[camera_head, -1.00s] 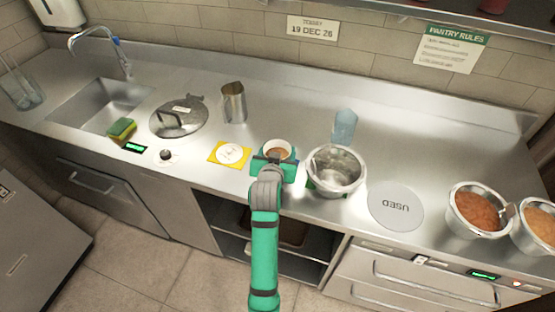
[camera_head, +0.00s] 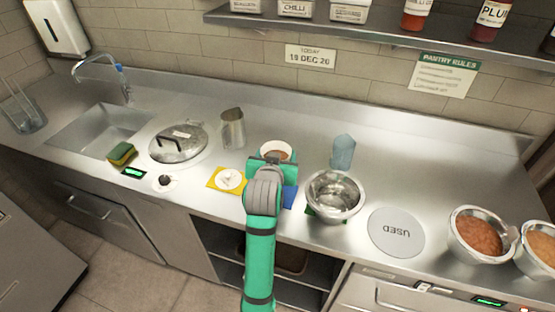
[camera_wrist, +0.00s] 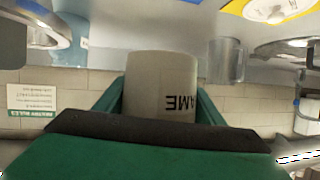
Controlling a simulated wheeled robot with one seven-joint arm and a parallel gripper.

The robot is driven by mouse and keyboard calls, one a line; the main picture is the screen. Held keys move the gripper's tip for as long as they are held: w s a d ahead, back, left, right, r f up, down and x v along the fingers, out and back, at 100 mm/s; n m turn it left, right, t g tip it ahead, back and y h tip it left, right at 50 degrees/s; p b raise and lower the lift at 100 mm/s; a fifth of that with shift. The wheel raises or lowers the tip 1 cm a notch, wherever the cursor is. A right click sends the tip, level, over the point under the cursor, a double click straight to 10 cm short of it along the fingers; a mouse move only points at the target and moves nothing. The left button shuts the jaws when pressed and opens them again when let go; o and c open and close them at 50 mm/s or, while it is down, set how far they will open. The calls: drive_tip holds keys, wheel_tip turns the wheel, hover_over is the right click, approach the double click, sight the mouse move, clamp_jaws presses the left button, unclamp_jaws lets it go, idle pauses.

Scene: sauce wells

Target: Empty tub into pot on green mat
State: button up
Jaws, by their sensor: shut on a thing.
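A white tub (camera_head: 275,151) with brown sauce inside is held upright between the jaws of my gripper (camera_head: 272,165). In the wrist view the tub (camera_wrist: 160,85) shows the letters "AME" upside down between the green fingers. The tub is above the counter, over or near a blue mat (camera_head: 290,196). A steel pot (camera_head: 335,194) stands just to the right of my gripper and looks empty. The green mat (camera_head: 322,214) shows only as a strip under the pot, which hides the rest.
A yellow mat (camera_head: 213,182) with a white disc lies left of my gripper. A pale blue object (camera_head: 343,150) stands behind the pot. A steel jug (camera_head: 232,128) stands behind left. A "USED" disc (camera_head: 397,232) and a pot of red sauce (camera_head: 478,235) are to the right.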

drive_tip(key=shift+s+d+f, duration=0.1)
drive_tip(key=shift+s+d, duration=0.3)
drive_tip(key=shift+d, duration=0.15)
drive_tip(key=shift+s+d+f, duration=0.1)
drive_tip(key=shift+s+d, duration=0.25)
drive_tip(key=shift+d, duration=0.2)
drive_tip(key=shift+s+d+f, duration=0.3)
drive_tip(key=shift+s+d, duration=0.1)
drive_tip(key=shift+s, duration=0.2)
drive_tip(key=s+d+r+m+t+y, duration=0.1)
drive_tip(key=d+r+m+t+y, duration=0.2)
drive_tip(key=d+r+m, duration=0.2)
wheel_tip(320, 180, up, 3)
drive_tip(key=m, duration=0.3)
drive_tip(key=shift+s+t+y, duration=0.3)
idle(0.8)
drive_tip(key=shift+s+d+r+m+t, duration=0.15)
drive_tip(key=shift+r+m+t, duration=0.2)
drive_tip(key=shift+m, duration=0.4)
drive_tip(key=shift+w+d+r+m+t, duration=0.15)
drive_tip(key=shift+r+m+t, duration=0.15)
drive_tip(key=shift+m, duration=0.45)
